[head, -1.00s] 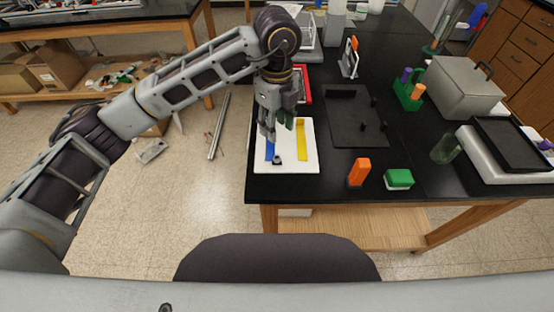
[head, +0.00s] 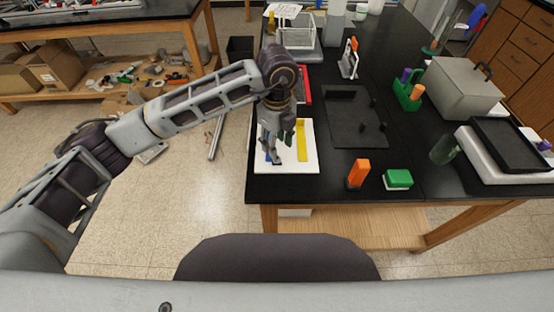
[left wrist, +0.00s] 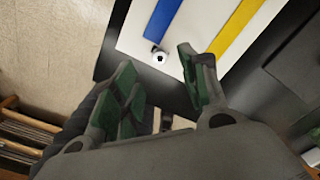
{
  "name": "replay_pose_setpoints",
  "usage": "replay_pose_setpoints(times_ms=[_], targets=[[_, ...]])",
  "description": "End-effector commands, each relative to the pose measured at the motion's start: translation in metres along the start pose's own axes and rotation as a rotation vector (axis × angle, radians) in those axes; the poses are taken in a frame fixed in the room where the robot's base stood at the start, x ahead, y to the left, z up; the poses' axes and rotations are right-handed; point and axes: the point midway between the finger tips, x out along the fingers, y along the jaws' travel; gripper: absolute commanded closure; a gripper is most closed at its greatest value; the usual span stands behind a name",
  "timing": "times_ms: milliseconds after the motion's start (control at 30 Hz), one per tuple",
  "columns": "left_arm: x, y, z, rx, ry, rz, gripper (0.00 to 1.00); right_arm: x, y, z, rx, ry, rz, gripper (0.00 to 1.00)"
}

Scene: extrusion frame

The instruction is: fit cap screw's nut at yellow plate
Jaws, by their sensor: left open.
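The yellow plate (head: 302,140) lies on a white board (head: 309,165) at the near left of the black table. It also shows in the left wrist view (left wrist: 238,30), beside a blue strip (left wrist: 165,17). A small round pale part with a dark centre (left wrist: 160,57) sits by the blue strip's near end; I cannot tell whether it is the nut or the screw's head. My left gripper (head: 273,157) is open over the blue strip, left of the yellow plate. In the left wrist view its green-padded fingertips (left wrist: 155,60) stand either side of the round part. My right gripper is out of view.
A dark tray (head: 352,118) lies right of the white board. An orange block (head: 358,172) and a green block (head: 398,179) stand near the front edge. A red-edged item (head: 303,85) and a wire basket (head: 297,32) are behind. The table's left edge is close to the board.

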Motion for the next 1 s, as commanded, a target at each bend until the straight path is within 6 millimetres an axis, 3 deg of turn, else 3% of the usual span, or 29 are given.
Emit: replay_pose_setpoints(times_ms=[200,733,1000], targets=[[0.019,0.0,0.0,0.0,0.0,0.001,0.56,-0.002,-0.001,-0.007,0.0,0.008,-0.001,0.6],[0.027,0.0,0.0,0.0,0.001,0.001,0.56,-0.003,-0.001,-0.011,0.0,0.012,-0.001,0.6],[0.053,0.001,0.0,-0.001,0.001,0.002,0.56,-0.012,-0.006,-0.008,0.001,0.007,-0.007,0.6]])
